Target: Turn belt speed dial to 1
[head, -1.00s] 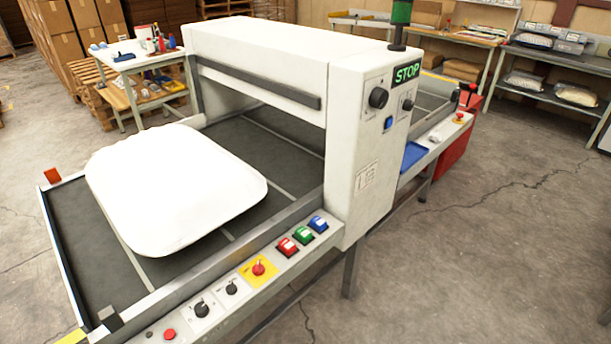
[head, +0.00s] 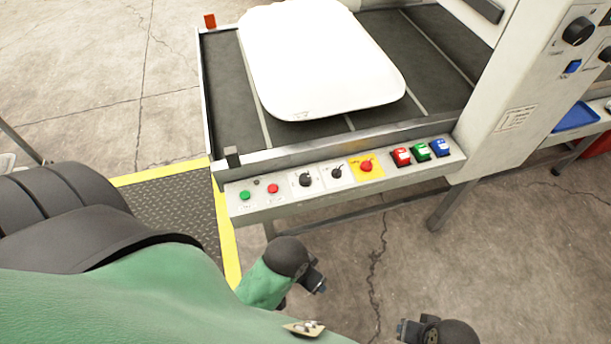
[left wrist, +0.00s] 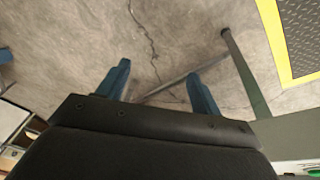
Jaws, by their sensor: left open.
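The control panel (head: 345,185) runs along the front of the conveyor machine in the head view. Two black dials sit side by side on white plates: a left dial (head: 306,180) and a right dial (head: 337,172). Their labels and scale marks are too small to read, so I cannot tell which is belt speed or its setting. In the left wrist view my left gripper (left wrist: 160,88) is open and empty, its two blue fingers apart over bare floor. In the head view, dark parts of my arms show below the panel, apart from it; no right gripper fingers are visible.
Beside the dials are a green button (head: 244,195), a red button (head: 272,188), a red emergency stop (head: 366,166) on yellow, and red, green and blue switches (head: 421,152). A white pillow (head: 320,65) lies on the dark belt. A yellow-edged platform (head: 185,210) is at left.

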